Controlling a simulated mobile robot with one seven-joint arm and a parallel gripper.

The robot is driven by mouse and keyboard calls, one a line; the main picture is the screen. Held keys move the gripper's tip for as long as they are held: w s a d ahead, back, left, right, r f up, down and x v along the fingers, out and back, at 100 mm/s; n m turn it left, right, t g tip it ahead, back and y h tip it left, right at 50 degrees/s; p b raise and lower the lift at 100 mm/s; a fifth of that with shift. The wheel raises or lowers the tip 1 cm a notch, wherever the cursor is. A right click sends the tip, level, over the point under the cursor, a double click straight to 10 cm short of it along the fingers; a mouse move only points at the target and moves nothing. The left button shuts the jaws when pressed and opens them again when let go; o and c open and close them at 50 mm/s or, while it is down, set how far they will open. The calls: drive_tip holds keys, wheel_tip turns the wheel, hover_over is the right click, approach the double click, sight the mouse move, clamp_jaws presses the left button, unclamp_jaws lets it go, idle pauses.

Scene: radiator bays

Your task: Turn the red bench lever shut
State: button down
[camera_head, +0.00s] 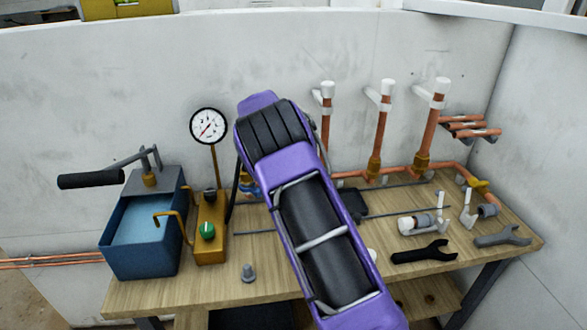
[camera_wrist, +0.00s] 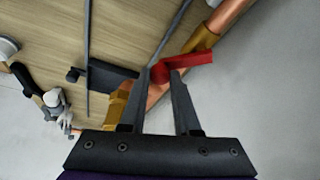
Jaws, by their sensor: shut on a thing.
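The red bench lever (camera_wrist: 190,66) shows in the wrist view, with its end between the tips of my gripper (camera_wrist: 162,76). My gripper is shut on that end. The lever's other part bends up beside a brass fitting (camera_wrist: 203,40) on a copper pipe (camera_wrist: 232,14). In the camera_head view my purple arm hides the lever and my gripper.
The wooden bench (camera_head: 265,287) carries a blue tank (camera_head: 140,258) with a black-handled pump, a gauge (camera_head: 208,126) and a green knob (camera_head: 207,231) at left. Upright copper pipes (camera_head: 380,135), white fittings and a black wrench (camera_head: 425,254) are at right. Pale walls enclose the bench.

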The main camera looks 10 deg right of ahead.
drive_tip(key=a+m+g, duration=0.1)
drive_tip(key=m, duration=0.1)
drive_tip(key=a+m+g+p, duration=0.1)
drive_tip(key=m, duration=0.2)
drive_tip(key=s+a+m+g+p, duration=0.1)
drive_tip(key=m, duration=0.2)
drive_tip(key=shift+a, duration=0.35)
drive_tip(key=shift+a+m, duration=0.1)
drive_tip(key=shift+m, duration=0.3)
drive_tip(key=c, duration=0.6)
unclamp_jaws()
drive_tip(key=shift+c, duration=0.2)
drive_tip(key=shift+r, duration=0.15)
